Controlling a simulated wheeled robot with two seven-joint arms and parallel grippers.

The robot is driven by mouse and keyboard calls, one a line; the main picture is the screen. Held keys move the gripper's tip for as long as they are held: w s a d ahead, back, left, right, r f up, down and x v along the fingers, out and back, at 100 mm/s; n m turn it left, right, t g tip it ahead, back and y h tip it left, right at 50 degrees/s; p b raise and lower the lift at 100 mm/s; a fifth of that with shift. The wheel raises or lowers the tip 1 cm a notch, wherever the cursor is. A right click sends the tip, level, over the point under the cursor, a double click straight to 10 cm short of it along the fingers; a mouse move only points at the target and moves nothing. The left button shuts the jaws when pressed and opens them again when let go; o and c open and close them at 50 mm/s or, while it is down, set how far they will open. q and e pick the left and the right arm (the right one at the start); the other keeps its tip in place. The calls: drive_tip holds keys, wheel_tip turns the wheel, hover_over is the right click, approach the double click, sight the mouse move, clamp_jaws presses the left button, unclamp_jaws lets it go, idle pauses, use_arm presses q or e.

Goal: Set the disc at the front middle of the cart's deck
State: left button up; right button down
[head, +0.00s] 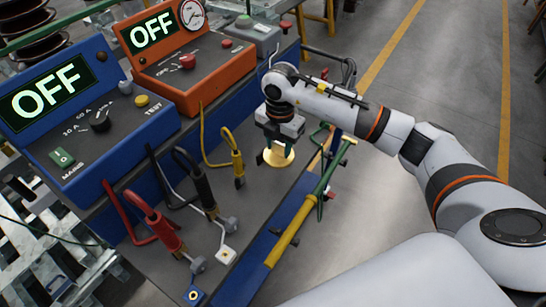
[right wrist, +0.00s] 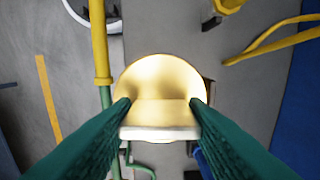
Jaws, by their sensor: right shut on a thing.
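A brass-coloured disc (head: 279,156) is held between the fingers of my right gripper (head: 278,145). In the right wrist view the disc (right wrist: 158,78) sits between the two green fingertips (right wrist: 158,105), which press on it from both sides. The cart's grey deck (head: 262,202) lies under and beside it, with a blue edge. The disc appears over the deck near its right edge; I cannot tell whether it touches the deck. My left gripper is not in view.
A blue box (head: 95,125) and an orange box (head: 195,60), both reading OFF, stand along the deck's back. Red (head: 155,225), black (head: 195,180) and yellow (head: 236,158) clamps lie on the deck. A yellow-green pole (head: 292,232) runs along the right edge.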

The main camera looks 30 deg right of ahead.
sight(279, 143)
wheel_tip(279, 143, down, 7)
drive_tip(key=shift+r+p, duration=0.1)
drive_tip(key=shift+p, duration=0.4)
drive_tip(key=shift+f, duration=0.25)
drive_tip(key=c, duration=0.8)
unclamp_jaws()
drive_tip(key=shift+c, duration=0.2)
drive_tip(key=shift+r, duration=0.55)
wheel_tip(279, 143, up, 11)
drive_tip(key=shift+r+b, duration=0.1)
drive_tip(key=shift+b, duration=1)
